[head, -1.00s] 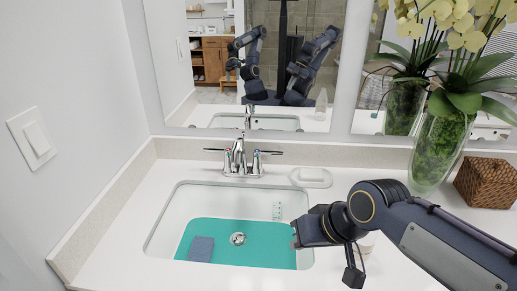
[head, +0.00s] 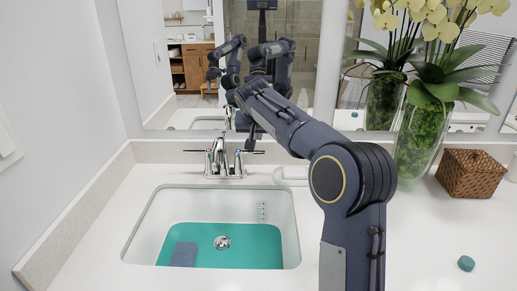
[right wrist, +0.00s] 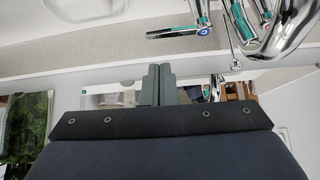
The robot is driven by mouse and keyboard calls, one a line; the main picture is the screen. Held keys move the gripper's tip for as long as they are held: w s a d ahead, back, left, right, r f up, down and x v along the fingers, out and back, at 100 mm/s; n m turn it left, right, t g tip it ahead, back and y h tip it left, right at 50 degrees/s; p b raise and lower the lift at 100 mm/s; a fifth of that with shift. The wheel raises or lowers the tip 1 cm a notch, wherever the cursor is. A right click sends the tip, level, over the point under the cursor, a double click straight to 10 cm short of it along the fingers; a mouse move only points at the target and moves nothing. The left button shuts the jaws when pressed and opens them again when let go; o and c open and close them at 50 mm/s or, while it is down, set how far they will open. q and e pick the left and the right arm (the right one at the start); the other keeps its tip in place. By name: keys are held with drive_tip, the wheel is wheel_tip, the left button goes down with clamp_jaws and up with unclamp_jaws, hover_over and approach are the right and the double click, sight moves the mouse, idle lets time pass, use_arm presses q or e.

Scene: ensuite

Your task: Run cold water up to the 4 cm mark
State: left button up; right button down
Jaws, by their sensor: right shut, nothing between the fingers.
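The white sink (head: 143,232) has a teal bottom (head: 255,250) with a metal drain (head: 222,242). A vertical scale of small marks (head: 262,212) is on its back wall; I cannot read the figures. I cannot make out a water surface. The chrome tap (head: 217,160) stands behind the sink with a lever on each side. My right gripper (head: 250,146) is shut and empty, pointing down close to the right lever (head: 250,152); contact is unclear. In the right wrist view, its shut fingers (right wrist: 158,85) are apart from the blue-marked lever (right wrist: 173,33). My left gripper is out of view.
A grey-blue sponge (head: 184,254) lies in the sink. A white dish (head: 290,176) is partly behind my right arm. A glass vase of orchids (head: 418,140), a woven box (head: 470,173) and a small teal disc (head: 466,263) are on the counter at right. A mirror stands behind.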

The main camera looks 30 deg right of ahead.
sight(258, 151)
drive_tip(key=x, duration=1)
drive_tip(key=shift+w+p, duration=0.2)
drive_tip(key=shift+p, duration=0.2)
drive_tip(key=shift+s+a+m+g+h, duration=0.2)
drive_tip(key=shift+s+m+g+h, duration=0.1)
drive_tip(key=shift+m+h, duration=0.15)
drive_tip(key=s+a+m+g+h, duration=0.1)
drive_tip(key=m, duration=0.1)
drive_tip(key=s+a+m+g, duration=0.1)
drive_tip(key=m, duration=0.2)
drive_tip(key=shift+s+a+h, duration=0.15)
drive_tip(key=shift+h, duration=0.2)
drive_tip(key=shift+s+a+b, duration=0.1)
drive_tip(key=shift+a+b, duration=0.05)
drive_tip(key=shift+b, duration=0.15)
drive_tip(key=shift+r, duration=0.1)
